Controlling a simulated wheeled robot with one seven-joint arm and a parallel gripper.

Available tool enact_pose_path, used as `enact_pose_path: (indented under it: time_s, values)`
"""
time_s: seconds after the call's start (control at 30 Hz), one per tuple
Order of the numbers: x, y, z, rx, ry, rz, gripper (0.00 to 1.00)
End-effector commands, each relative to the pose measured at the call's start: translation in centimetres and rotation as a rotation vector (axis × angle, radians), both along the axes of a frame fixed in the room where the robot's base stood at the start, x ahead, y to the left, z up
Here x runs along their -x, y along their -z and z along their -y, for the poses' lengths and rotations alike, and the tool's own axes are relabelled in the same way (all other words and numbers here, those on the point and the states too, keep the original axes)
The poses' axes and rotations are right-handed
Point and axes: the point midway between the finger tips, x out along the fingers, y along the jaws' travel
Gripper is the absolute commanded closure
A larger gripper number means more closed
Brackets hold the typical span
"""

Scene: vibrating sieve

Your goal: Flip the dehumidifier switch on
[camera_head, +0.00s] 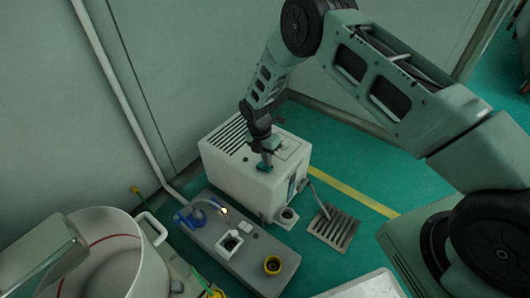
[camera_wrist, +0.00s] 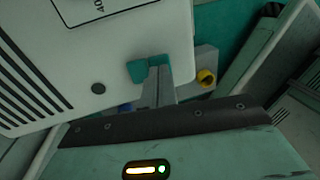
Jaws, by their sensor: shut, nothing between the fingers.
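The dehumidifier appears to be the white box (camera_head: 235,178) with dark vent slots on its top, standing on the green floor; its top also shows in the wrist view (camera_wrist: 110,60). My gripper (camera_head: 264,166) points down at the box's top near its front edge. In the wrist view my gripper (camera_wrist: 150,69) is shut and empty, with teal at its tips. I cannot tell whether the tips touch the box. A small dark round spot (camera_wrist: 98,88) lies on the top, left of the tips. I cannot make out the switch for certain.
A floor grate (camera_head: 334,228) lies to the right. A large white pot (camera_head: 108,250) is at lower left. The wall is close behind.

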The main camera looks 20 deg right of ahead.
Motion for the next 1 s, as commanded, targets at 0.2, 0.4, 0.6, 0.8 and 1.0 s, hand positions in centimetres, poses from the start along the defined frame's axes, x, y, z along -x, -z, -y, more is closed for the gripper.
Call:
enact_pose_path:
  time_s: [0.2,0.4,0.6,0.8,1.0]
  values:
    - [0.1,0.6,0.1,0.001,-0.001,0.0,1.0]
    - [0.1,0.6,0.1,0.001,-0.001,0.0,1.0]
    - [0.3,0.7,0.3,-0.019,0.0,0.03,1.0]
    - [0.6,1.6,0.5,-0.067,0.0,0.103,1.0]
    - [0.6,1.8,0.5,-0.065,-0.001,0.103,1.0]
